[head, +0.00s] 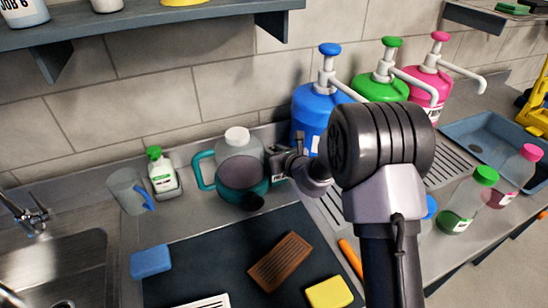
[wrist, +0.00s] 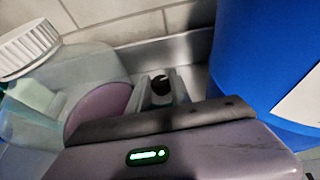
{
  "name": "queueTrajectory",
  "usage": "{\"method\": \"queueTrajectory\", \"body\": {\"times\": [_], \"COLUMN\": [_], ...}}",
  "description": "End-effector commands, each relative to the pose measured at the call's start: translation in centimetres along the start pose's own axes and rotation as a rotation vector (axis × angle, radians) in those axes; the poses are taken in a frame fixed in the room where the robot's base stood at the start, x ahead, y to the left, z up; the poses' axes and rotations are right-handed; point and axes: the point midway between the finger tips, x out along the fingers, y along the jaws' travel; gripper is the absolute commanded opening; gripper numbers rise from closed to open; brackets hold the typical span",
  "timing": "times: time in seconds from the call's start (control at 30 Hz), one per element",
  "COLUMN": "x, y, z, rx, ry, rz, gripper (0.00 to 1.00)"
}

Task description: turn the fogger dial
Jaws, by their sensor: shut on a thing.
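The fogger (head: 232,172) stands on the steel counter against the tiled wall, with a clear tank, white cap, teal handle and base, and a black nozzle. Its tank and white cap also show at the left of the wrist view (wrist: 92,75). My gripper (head: 275,152) is at the fogger's right side, partly hidden by my own wrist in the head view. In the wrist view, my gripper's fingers (wrist: 160,90) are shut on a small dark round knob, which looks like the fogger dial (wrist: 160,82). Most of the knob's side is hidden by the fingers.
A blue pump jug (head: 307,105) stands close to the right of my gripper, with green (head: 378,88) and pink (head: 430,82) ones beyond. A small green-capped bottle (head: 162,175) and a clear cup (head: 127,190) stand left. A dark mat (head: 215,255) with sponges and a brush lies in front.

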Motion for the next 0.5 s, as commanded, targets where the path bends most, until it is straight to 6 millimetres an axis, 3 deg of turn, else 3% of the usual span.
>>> {"method": "queueTrajectory", "body": {"times": [0.33, 0.37, 0.47, 0.5], "x": [-0.10, -0.10, -0.10, -0.09], "y": [0.08, 0.08, 0.08, 0.08], "z": [0.02, 0.02, 0.00, 0.00], "rx": [0.011, 0.011, 0.011, 0.011], "ry": [0.003, 0.003, 0.003, 0.003], "rz": [-0.023, -0.023, -0.023, -0.023], "gripper": [0.00, 0.27, 0.46, 0.47]}}
